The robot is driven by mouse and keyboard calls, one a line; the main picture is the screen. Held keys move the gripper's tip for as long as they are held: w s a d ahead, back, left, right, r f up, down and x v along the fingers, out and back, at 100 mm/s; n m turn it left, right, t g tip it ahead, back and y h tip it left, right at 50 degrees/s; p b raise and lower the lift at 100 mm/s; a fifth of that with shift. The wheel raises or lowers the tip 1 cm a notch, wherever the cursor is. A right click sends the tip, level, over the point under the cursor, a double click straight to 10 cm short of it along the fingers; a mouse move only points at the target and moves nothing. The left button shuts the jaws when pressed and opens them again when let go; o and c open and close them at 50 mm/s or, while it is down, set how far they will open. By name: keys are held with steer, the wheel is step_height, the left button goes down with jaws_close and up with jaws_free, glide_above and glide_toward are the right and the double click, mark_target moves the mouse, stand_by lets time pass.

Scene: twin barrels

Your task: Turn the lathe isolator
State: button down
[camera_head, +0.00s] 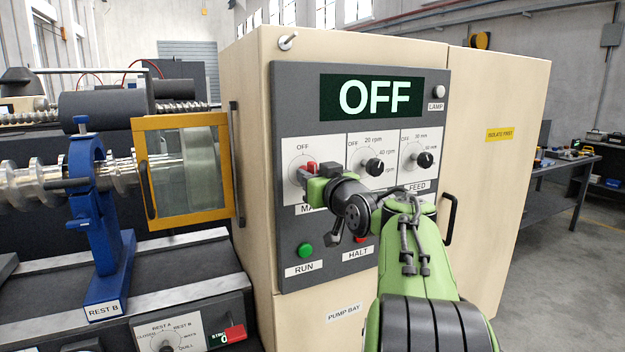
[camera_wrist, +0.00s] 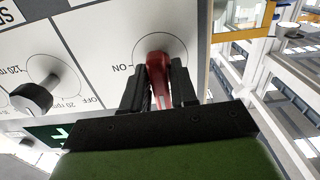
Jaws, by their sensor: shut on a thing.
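The lathe isolator is a red handle (camera_head: 311,166) on the dark grey panel (camera_head: 290,230) of the beige cabinet, above a label partly hidden by my gripper, of which "MA" shows. My gripper (camera_head: 308,176) reaches it from the front. In the wrist view, the red handle (camera_wrist: 158,78) sits between the two black fingers of my gripper (camera_wrist: 160,90), which are shut on it. An "ON" mark shows beside the handle there. The display (camera_head: 375,98) above reads "OFF". The handle's base is partly hidden by the fingers.
Two black dials, a speed knob (camera_head: 374,167) and a feed knob (camera_head: 424,159), are right of the isolator. A green RUN button (camera_head: 305,250) is below. A yellow-framed guard (camera_head: 188,215) stands left. A black cabinet handle (camera_head: 449,218) juts out right of my arm.

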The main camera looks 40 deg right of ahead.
steer(key=c, duration=1.1)
jaws_free()
steer(key=b+v, duration=0.1)
steer(key=v, duration=1.5)
steer(key=shift+w, duration=0.1)
